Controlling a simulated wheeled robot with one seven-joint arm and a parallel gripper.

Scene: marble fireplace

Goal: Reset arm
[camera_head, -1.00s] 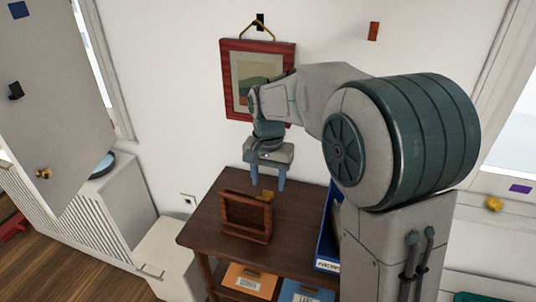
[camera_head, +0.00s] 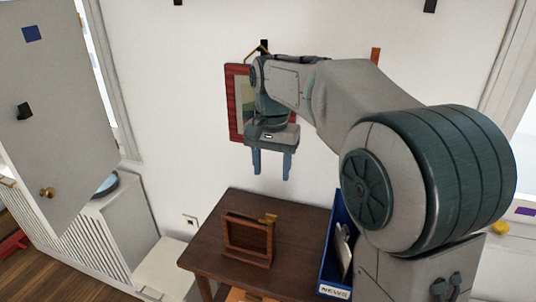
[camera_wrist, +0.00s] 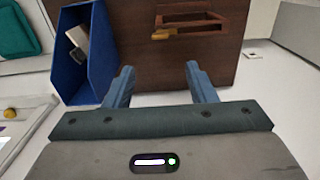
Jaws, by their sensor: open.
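My gripper (camera_head: 272,164) is open and empty, with its two blue fingers pointing down. In the head view it hangs in the air above the dark wooden table (camera_head: 205,250), in front of the red-framed picture (camera_head: 237,105) on the wall. The wrist view shows the same two fingers (camera_wrist: 157,85) apart with nothing between them. A small wooden frame-like holder (camera_head: 247,240) stands on the table below the gripper, apart from it. My arm covers much of the framed picture and part of the table's right side.
A blue bin (camera_head: 336,250) labelled NEWS stands at the table's right; it also shows in the wrist view (camera_wrist: 98,60). A white slatted cabinet (camera_head: 125,225) and a door (camera_head: 55,110) with a brass knob are at the left. The table's front left is clear.

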